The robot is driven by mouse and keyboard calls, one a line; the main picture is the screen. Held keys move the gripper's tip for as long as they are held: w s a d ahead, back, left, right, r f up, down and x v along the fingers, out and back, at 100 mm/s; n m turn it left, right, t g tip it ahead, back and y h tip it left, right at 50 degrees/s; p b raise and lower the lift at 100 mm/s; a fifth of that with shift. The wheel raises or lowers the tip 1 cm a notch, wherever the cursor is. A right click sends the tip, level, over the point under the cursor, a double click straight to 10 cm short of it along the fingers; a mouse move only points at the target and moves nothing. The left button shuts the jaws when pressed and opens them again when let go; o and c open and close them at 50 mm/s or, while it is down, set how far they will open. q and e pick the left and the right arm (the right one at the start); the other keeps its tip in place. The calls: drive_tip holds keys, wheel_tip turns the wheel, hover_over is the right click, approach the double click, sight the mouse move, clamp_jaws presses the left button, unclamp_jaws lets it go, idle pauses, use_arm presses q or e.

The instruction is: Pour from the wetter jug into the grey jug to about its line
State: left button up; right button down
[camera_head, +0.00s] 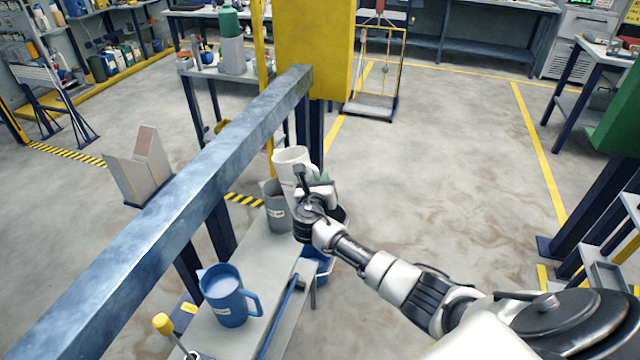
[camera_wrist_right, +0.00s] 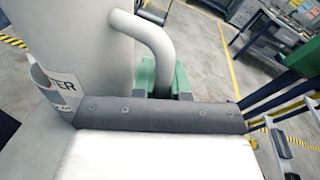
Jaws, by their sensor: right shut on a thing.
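My right gripper (camera_head: 318,190) is shut on the handle of a white jug (camera_head: 290,158). In the right wrist view the white jug (camera_wrist_right: 85,40) fills the left side, with a label ending in "TER" and its handle between my green fingers (camera_wrist_right: 165,78). A grey jug (camera_head: 277,212) with a small label stands on the narrow bench. The white jug is just behind and above it in the head view, close to it. I cannot tell whether they touch, and no stream of liquid shows. The grey jug's inside and line are hidden. My left gripper is not in view.
A blue jug (camera_head: 228,306) with pale contents stands on the bench (camera_head: 265,262) nearer me. A blue beam (camera_head: 200,170) runs along the bench's left side to a yellow post (camera_head: 315,45). A yellow-topped tool (camera_head: 163,325) is at the front. Floor right of the bench is open.

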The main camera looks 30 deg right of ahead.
drive_tip(key=shift+r, duration=0.1)
drive_tip(key=s+m, duration=0.1)
drive_tip(key=s+r+m+t+h+b, duration=0.1)
drive_tip(key=s+d+m+b, duration=0.1)
drive_tip(key=shift+s+r+t, duration=0.2)
drive_tip(key=shift+r+t, duration=0.05)
drive_tip(key=shift+t, duration=0.05)
idle(0.6)
